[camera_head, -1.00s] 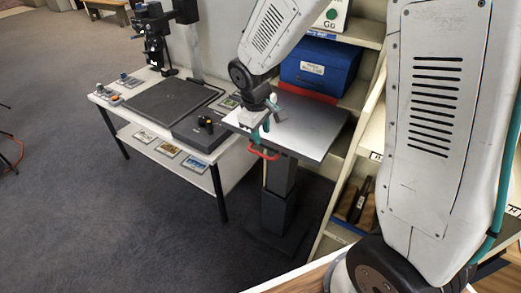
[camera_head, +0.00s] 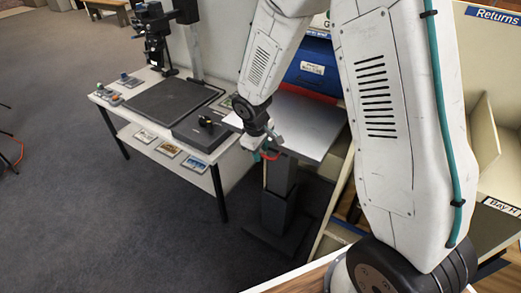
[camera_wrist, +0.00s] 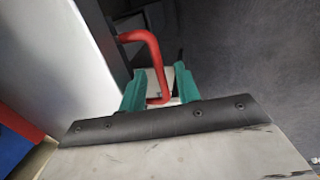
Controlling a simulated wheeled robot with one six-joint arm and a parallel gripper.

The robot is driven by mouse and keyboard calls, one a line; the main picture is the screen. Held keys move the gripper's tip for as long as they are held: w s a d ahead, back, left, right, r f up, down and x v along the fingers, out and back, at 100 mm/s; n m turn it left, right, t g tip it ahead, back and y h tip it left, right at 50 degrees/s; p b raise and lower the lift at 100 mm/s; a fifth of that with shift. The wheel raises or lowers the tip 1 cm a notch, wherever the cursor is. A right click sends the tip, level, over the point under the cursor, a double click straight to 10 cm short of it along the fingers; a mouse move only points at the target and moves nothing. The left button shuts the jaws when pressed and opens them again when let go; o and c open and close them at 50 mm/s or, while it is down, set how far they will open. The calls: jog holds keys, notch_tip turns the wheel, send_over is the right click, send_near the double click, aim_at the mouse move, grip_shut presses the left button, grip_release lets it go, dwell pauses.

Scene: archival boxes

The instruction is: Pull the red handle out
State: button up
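The red handle (camera_head: 271,156) sticks out from the near left side of a grey-topped stand (camera_head: 308,125). In the wrist view the bent red handle (camera_wrist: 152,48) runs down between my green fingers. My gripper (camera_wrist: 160,92) is open around it, one finger on each side, with gaps showing between bar and fingers. In the head view my gripper (camera_head: 266,148) is at the handle and hides part of it. The handle's lower end is partly hidden by the gripper body.
A white table (camera_head: 232,152) with a black board (camera_head: 172,98) and a dark device (camera_head: 198,130) stands close left of the stand. A blue box (camera_head: 310,68) sits on shelving behind it. Grey carpet (camera_head: 110,215) in front is clear.

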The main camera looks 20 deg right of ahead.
grip_shut()
jog(key=shift+s+a, duration=0.75)
jog(key=shift+a, duration=0.3)
jog(key=shift+s+a, duration=0.75)
jog(key=shift+a, duration=0.25)
grip_release()
jog(key=shift+s+a, duration=0.1)
jog(key=shift+a, duration=0.1)
jog(key=shift+d, duration=0.1)
notch_tip(320, 180, up, 8)
jog(key=a, duration=0.1)
jog(key=shift+s+a+f, duration=0.15)
jog(key=shift+s+f, duration=0.05)
jog(key=shift+s, duration=0.2)
